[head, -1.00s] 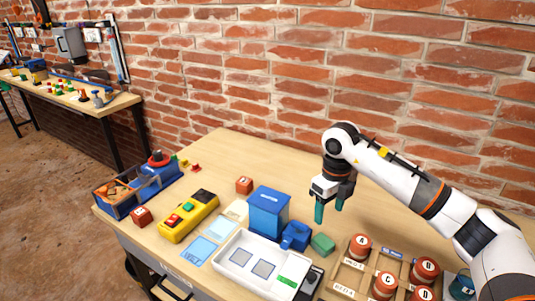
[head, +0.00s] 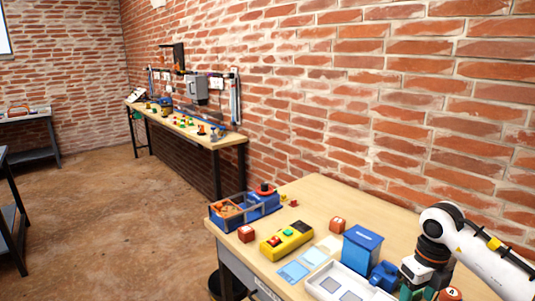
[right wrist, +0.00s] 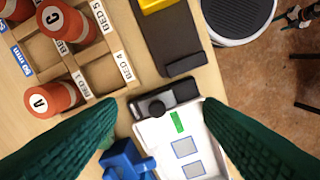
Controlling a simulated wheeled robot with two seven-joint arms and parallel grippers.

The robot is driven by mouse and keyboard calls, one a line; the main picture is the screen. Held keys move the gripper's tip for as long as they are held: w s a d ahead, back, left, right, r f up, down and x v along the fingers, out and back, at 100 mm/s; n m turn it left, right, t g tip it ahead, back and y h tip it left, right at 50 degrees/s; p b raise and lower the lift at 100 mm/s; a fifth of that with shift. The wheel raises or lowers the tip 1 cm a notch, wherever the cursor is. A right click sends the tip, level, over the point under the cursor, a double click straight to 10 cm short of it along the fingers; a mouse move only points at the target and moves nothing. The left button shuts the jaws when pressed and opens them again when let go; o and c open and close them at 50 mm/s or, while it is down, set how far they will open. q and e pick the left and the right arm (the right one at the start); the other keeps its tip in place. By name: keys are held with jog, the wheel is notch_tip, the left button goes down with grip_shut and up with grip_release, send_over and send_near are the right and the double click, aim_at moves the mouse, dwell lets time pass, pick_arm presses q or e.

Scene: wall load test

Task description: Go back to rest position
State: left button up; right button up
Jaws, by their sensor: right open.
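My right gripper (head: 412,294) is at the lower right of the head view, with its dark green fingers partly cut off by the bottom edge. In the right wrist view its two fingers (right wrist: 160,105) are spread wide apart with nothing held between them. Its white arm comes in from the right edge. The gripper is above the wooden table (head: 315,190), close to a blue cup-like object (head: 383,275) and the white tray (head: 352,269). My left gripper is not in view.
A blue bin (head: 362,247), yellow box (head: 286,241), red cubes and a blue toolbox (head: 262,205) stand on the table. The wrist view shows a wooden rack (right wrist: 97,62) with lettered red cylinders. A brick wall rises behind. Open floor lies left.

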jog(key=s+a+n+t+y, duration=0.15)
jog(key=a+y, duration=0.95)
jog(key=a, duration=1.1)
jog(key=s+a+r+m+t+y, duration=0.2)
jog(key=a+r+m+t+y, duration=0.4)
jog(key=r+m+t, duration=0.4)
jog(key=w+d+f+m+t+h, duration=0.2)
jog(key=d+f+m+t+h, duration=0.2)
jog(key=d+m+t+h, duration=1.05)
jog(key=s+d+f+m+g+h, duration=0.25)
jog(key=s+f+m+g, duration=0.25)
jog(key=f+m+g, duration=0.55)
jog(key=s+f+m+g, duration=0.2)
jog(key=s+f+g, duration=0.4)
jog(key=s, duration=0.4)
jog(key=s+f+m+g, duration=0.2)
jog(key=s+f+g, duration=0.4)
jog(key=s, duration=0.4)
notch_tip(320, 180, down, 27)
jog(key=s+g, duration=0.1)
jog(key=s, duration=0.1)
jog(key=s+d+f+g, duration=0.1)
jog(key=s+d+f, duration=0.1)
jog(key=s+f, duration=1.3)
jog(key=shift+s+d+p, duration=0.15)
jog(key=shift+s+p, duration=0.2)
jog(key=shift+p, duration=0.05)
